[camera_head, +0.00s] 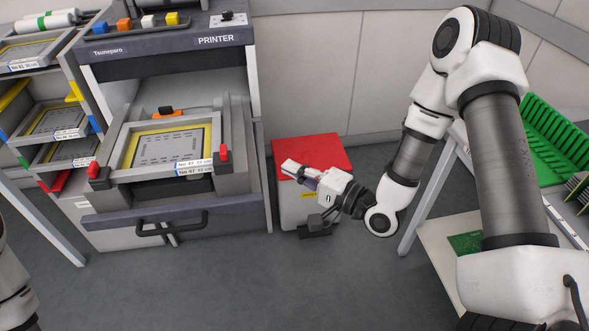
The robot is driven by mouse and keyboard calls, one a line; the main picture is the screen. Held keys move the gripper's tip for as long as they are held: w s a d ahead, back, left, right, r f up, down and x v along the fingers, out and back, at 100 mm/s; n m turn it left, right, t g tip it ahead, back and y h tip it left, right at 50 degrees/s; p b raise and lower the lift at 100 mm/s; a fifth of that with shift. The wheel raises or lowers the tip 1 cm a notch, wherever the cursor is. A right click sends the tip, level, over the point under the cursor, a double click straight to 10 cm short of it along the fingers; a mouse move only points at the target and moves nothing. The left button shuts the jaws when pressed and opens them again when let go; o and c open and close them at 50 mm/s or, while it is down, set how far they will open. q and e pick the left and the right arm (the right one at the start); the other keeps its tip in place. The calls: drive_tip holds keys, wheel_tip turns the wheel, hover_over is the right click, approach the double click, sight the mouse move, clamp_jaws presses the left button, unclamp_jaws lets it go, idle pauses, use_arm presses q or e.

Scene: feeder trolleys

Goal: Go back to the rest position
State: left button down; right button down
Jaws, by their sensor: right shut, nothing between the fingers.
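My right gripper (299,173) is shut and empty. It hangs at the centre of the view, in front of a white bin with a red lid (325,152), to the right of the printer. My right arm comes in from the right edge and bends down to it. A piece of my left arm shows at the lower left edge; the left gripper is out of view.
The printer (160,221) stands left of centre, its drawer holding a framed stencil (168,148). A shelf rack with more frames (56,119) is at the far left. A table (430,236) with a green rack (560,135) stands at the right. Grey floor is free in front.

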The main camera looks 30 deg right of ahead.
drive_tip(key=shift+a, duration=0.15)
drive_tip(key=s+a+f+n+g+h+p, duration=0.1)
drive_tip(key=s+a+f+n+g+h, duration=0.1)
drive_tip(key=s+f+g, duration=0.5)
drive_tip(key=s+a+f+n+g+h+p, duration=0.1)
drive_tip(key=s+a+f+n+g+p, duration=0.2)
drive_tip(key=f, duration=0.9)
drive_tip(key=s+d+f+n+g+h, duration=0.3)
drive_tip(key=s, duration=0.4)
drive_tip(key=s+d+f+n+g+h+b, duration=0.1)
drive_tip(key=s+d+f+n+g+h, duration=0.1)
drive_tip(key=s, duration=0.6)
drive_tip(key=shift+s+d+f+n+g+h, duration=0.25)
drive_tip(key=shift+d+f+n+g+h, duration=0.2)
drive_tip(key=shift+d+f+n, duration=0.4)
drive_tip(key=shift+d+r, duration=0.15)
